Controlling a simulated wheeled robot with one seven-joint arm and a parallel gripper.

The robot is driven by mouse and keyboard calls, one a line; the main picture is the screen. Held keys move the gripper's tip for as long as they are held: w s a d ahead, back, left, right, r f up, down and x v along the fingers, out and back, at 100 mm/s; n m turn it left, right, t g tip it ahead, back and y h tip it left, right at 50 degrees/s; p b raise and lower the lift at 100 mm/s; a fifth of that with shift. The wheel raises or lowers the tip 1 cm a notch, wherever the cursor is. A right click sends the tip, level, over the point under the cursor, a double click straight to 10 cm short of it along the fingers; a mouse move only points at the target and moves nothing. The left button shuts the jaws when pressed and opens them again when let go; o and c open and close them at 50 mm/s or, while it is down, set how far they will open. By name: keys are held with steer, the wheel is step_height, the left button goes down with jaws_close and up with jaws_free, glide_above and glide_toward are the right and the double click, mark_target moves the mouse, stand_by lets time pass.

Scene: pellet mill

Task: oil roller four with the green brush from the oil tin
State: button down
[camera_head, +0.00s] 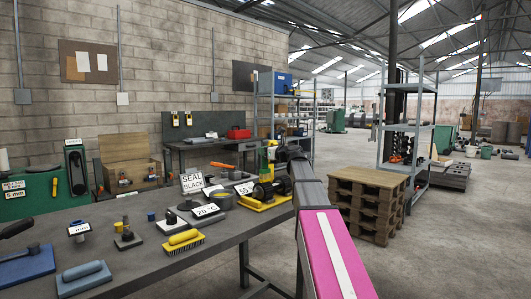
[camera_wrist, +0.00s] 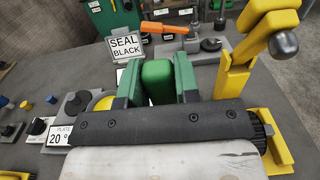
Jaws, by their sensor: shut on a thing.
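My gripper (camera_wrist: 157,85) is shut on a green block-shaped handle, which I take as the green brush (camera_wrist: 158,75). Its bristles are hidden below the gripper body. In the head view my gripper is at the far end of my arm, over the bench's right end, mostly hidden by the arm. A dark roller (camera_head: 267,190) sits in a yellow stand just below it. In the wrist view a ribbed black roller end (camera_wrist: 262,135) shows at the lower right. I cannot read any roller number. I cannot make out the oil tin for certain.
A yellow lever (camera_wrist: 235,75) with a dark knob rises close on the gripper's right. The SEAL BLACK sign (camera_head: 192,184) and the 20 °C sign (camera_head: 207,210) stand on the bench. A yellow brush (camera_head: 183,238) and blue brush (camera_head: 82,271) lie nearer. Pallets (camera_head: 367,200) stand right.

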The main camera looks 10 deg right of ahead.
steer(key=shift+s+a, duration=0.7)
steer(key=shift+a, duration=0.25)
steer(key=shift+w, duration=0.15)
steer(key=shift+w+d, duration=0.8)
steer(key=shift+w, duration=0.15)
steer(key=shift+r, duration=3.55)
